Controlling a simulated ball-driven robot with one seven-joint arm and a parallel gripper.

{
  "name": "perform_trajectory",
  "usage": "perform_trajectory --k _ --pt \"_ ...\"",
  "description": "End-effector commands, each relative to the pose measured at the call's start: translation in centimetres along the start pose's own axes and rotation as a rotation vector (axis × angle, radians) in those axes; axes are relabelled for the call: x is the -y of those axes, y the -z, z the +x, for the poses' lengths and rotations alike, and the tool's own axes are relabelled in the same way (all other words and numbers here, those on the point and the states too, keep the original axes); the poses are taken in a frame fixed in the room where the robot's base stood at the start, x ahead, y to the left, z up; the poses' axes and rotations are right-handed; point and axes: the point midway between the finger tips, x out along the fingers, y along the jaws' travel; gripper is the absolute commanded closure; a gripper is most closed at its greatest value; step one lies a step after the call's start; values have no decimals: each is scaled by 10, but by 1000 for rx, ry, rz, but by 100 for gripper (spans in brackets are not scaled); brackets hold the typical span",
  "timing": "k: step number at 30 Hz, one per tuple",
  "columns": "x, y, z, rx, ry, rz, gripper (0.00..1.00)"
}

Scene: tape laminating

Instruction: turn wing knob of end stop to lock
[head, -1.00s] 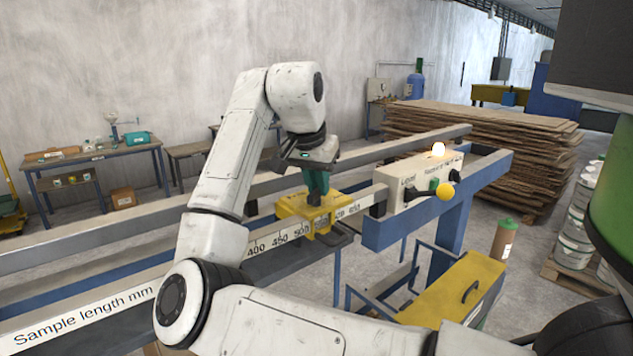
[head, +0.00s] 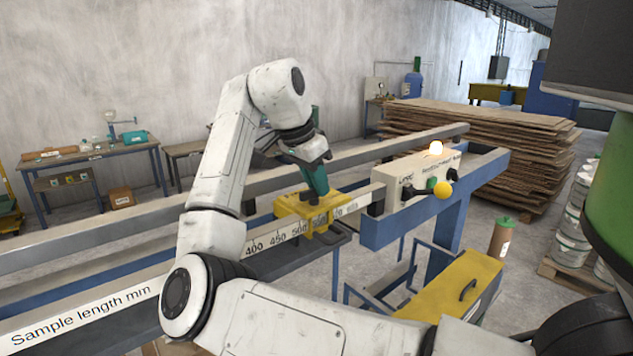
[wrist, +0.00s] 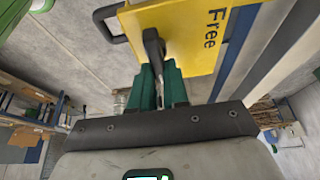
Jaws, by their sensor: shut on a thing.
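The end stop is a yellow block (head: 292,208) on the scale rail in the head view.
The rail (head: 85,314) carries a millimetre scale. A control box (head: 420,178) with a lit lamp and a yellow ball knob (head: 443,190) stands right of the end stop. A yellow-lidded box (head: 455,285) sits lower right. Stacked boards (head: 490,150) stand behind.

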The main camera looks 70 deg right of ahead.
Motion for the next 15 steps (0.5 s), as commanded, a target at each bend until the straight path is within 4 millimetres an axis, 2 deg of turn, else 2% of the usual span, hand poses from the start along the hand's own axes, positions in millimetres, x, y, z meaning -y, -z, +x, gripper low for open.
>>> perform_trajectory --k 8,9,15 --pt "0 0 -1 -1 2 2 100" --pt "0 0 -1 -1 2 2 84" --pt "0 0 -1 -1 2 1 65"
